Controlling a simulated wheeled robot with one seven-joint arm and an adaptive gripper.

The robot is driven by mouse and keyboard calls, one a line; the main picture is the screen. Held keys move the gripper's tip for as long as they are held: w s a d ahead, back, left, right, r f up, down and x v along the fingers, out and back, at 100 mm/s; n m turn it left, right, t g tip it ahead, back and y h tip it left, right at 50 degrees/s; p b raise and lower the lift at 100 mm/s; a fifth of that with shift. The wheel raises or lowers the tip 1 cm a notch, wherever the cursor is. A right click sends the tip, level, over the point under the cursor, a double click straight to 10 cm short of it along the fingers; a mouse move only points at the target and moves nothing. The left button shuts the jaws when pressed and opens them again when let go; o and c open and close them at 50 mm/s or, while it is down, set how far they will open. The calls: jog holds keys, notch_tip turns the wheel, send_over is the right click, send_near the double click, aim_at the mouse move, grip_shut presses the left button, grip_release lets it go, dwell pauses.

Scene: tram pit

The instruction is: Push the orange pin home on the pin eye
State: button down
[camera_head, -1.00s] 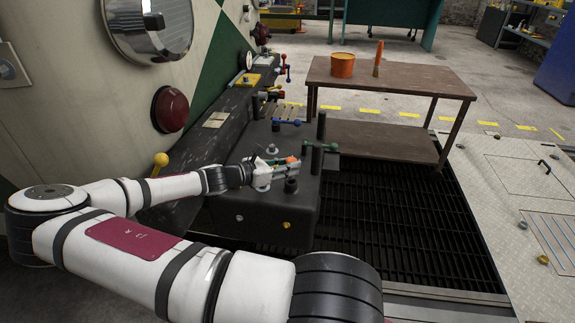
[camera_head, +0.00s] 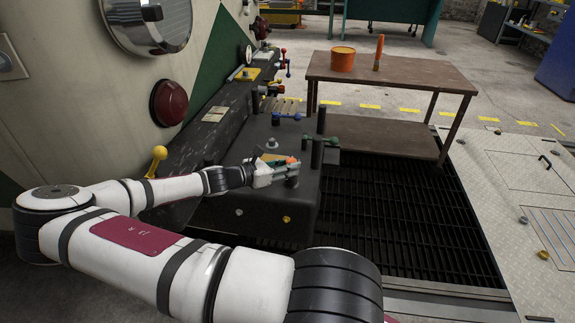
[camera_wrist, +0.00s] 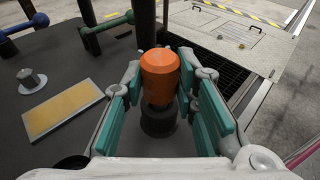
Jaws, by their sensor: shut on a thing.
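The orange pin (camera_wrist: 160,76) stands between the two green-padded fingers of my gripper (camera_wrist: 162,98) in the wrist view. My gripper is shut on it. Below the orange head a dark shank runs into a dark round collar (camera_wrist: 158,122), which looks like the pin eye; how deep the pin sits is hidden. In the head view my gripper (camera_head: 288,166) is over the front right part of the dark coupler block (camera_head: 240,216), and the pin's orange top (camera_head: 291,160) shows small between the fingers. The pin looks about upright.
A dark post with a green handle (camera_head: 320,140) stands close behind my gripper. A blue handle (camera_head: 287,117) lies farther back, and a yellow plate (camera_wrist: 62,108) is left of the fingers. A brown table (camera_head: 400,75) stands beyond the dark floor grating (camera_head: 400,205).

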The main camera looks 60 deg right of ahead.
jog(key=shift+f, duration=0.9)
jog(key=c, duration=1.2)
grip_release()
jog(key=shift+f, duration=0.1)
jog(key=v, duration=1.2)
